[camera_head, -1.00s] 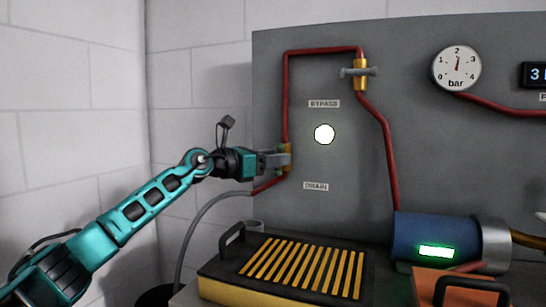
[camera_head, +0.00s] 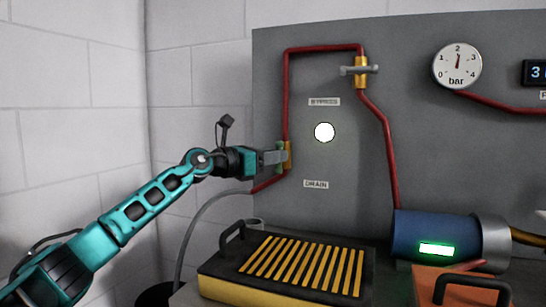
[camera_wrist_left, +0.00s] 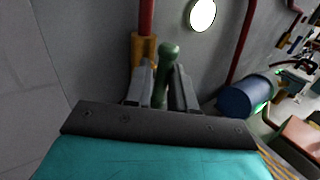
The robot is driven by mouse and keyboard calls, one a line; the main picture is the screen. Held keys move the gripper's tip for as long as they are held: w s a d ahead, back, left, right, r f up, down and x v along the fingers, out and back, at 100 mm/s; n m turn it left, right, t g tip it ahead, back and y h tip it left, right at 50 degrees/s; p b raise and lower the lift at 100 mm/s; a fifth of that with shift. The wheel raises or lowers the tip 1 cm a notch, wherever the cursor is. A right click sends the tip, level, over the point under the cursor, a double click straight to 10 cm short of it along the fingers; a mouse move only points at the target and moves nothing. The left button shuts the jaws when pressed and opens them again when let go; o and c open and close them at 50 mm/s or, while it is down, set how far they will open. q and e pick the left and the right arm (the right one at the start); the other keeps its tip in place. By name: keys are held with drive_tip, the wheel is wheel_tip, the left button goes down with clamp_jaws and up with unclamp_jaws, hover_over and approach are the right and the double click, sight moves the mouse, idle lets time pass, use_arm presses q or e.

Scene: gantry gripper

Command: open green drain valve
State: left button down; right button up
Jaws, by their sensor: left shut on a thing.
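The green drain valve handle (camera_wrist_left: 168,62) stands between the two fingers of my left gripper (camera_wrist_left: 164,84) in the left wrist view. My left gripper (camera_head: 276,157) is shut on this handle at the brass drain valve body (camera_head: 287,156) on the red pipe, above the DRAIN label (camera_head: 316,184). In the head view the fingers hide most of the handle. The brass body also shows beside the fingers in the left wrist view (camera_wrist_left: 142,50). My right gripper is not in view.
A brass bypass valve with a grey handle (camera_head: 360,71) sits higher on the panel. A pressure gauge (camera_head: 457,66) is at upper right. A black and yellow slatted box (camera_head: 215,277) and a blue cylinder (camera_head: 430,232) stand below. The panel around the white disc (camera_head: 325,132) is clear.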

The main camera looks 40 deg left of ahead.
use_arm(q)
drive_tip(key=shift+n, duration=0.4)
drive_tip(key=c, duration=1)
unclamp_jaws()
drive_tip(key=b+v, duration=0.2)
drive_tip(key=v, duration=0.2)
drive_tip(key=b+v, duration=0.2)
drive_tip(key=v, duration=0.2)
drive_tip(key=b+v, duration=0.2)
drive_tip(key=v, duration=0.2)
drive_tip(key=shift+s+a+f, duration=0.15)
drive_tip(key=shift+s+f, duration=0.15)
drive_tip(key=shift+s, duration=0.05)
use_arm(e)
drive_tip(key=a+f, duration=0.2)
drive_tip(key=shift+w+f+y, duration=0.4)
